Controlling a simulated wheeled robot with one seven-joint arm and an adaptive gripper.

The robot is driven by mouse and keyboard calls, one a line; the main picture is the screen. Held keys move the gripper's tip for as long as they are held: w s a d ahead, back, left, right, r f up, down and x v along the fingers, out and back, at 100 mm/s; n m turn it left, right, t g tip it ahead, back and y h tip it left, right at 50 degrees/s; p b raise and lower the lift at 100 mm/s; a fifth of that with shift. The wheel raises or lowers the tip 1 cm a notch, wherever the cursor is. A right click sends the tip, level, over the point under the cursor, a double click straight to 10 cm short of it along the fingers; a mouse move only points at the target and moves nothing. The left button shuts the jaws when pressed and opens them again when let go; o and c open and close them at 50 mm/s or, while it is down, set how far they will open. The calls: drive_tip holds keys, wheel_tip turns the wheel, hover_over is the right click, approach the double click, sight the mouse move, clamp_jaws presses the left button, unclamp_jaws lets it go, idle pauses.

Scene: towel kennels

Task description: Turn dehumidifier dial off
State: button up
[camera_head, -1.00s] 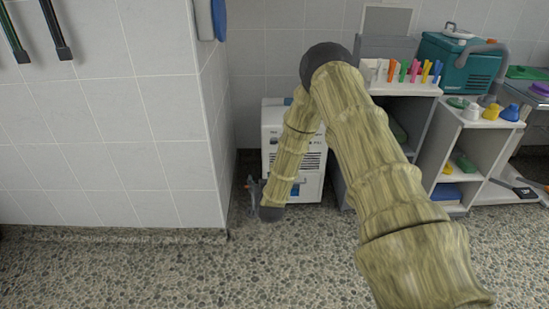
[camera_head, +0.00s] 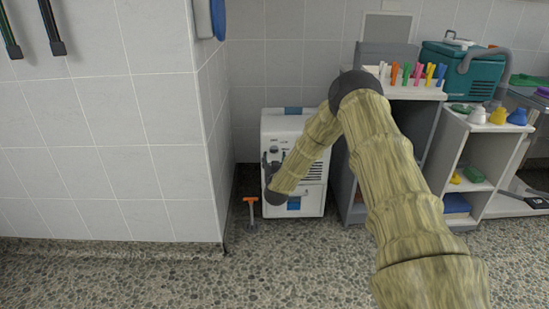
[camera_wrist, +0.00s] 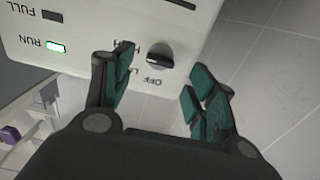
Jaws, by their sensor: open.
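The dehumidifier (camera_head: 312,165) is a white box on the floor against the back wall. In the wrist view its panel (camera_wrist: 95,22) appears turned around, with a dark round dial (camera_wrist: 159,55) beside the letters OFF and partly hidden LO and HI marks. I cannot tell for sure which mark the dial points to. The RUN light (camera_wrist: 55,47) glows green. My gripper (camera_wrist: 163,66) is open, with one teal-padded finger on each side of the dial and a visible gap to it. In the head view my gripper (camera_head: 268,163) is at the dehumidifier's front left.
An orange-handled tool (camera_head: 250,208) stands on the floor left of the dehumidifier. A tiled wall corner (camera_head: 215,150) is close on the left. The pebbled floor (camera_head: 270,270) in front is clear.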

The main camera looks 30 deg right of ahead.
sight(274, 152)
drive_tip(key=shift+b+x, duration=0.85)
drive_tip(key=shift+x, duration=1.75)
drive_tip(key=c, duration=1)
